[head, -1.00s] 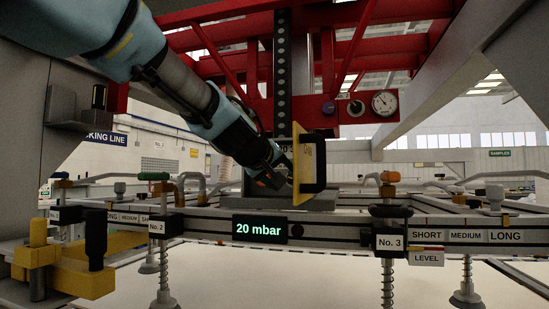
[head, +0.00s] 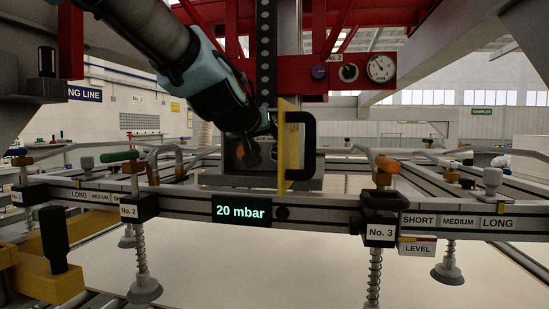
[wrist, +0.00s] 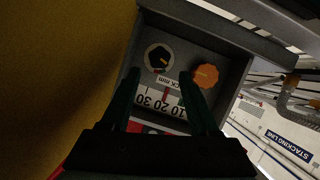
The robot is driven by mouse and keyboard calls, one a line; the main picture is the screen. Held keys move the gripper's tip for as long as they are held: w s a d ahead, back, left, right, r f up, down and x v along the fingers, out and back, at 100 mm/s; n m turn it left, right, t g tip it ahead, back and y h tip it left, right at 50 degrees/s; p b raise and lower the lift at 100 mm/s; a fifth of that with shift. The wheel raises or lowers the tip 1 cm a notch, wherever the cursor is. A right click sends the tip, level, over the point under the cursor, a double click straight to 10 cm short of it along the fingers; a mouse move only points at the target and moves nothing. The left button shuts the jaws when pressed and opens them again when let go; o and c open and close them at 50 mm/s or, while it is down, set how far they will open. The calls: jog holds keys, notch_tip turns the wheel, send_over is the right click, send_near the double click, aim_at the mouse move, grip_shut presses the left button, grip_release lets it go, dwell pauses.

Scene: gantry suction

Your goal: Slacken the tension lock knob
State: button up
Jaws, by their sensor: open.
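I cannot read which is the tension lock knob. My gripper (wrist: 160,75) is open, its two dark green fingers pointing at the box; the black knob lies between and beyond the tips, the orange knob just by the right tip. I see nothing held. In the head view my gripper (head: 262,140) is at the box, left of the yellow plate, and its fingers are mostly hidden.
A yellow plate (head: 288,150) with a black handle (head: 304,125) stands close right of my gripper; it fills the left of the wrist view. A frame rail (head: 330,208) with a 20 mbar display (head: 241,211) runs in front. A red frame with a gauge (head: 380,67) is above.

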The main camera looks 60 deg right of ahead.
jog(key=x, duration=0.7)
grip_shut()
dwell(0.4)
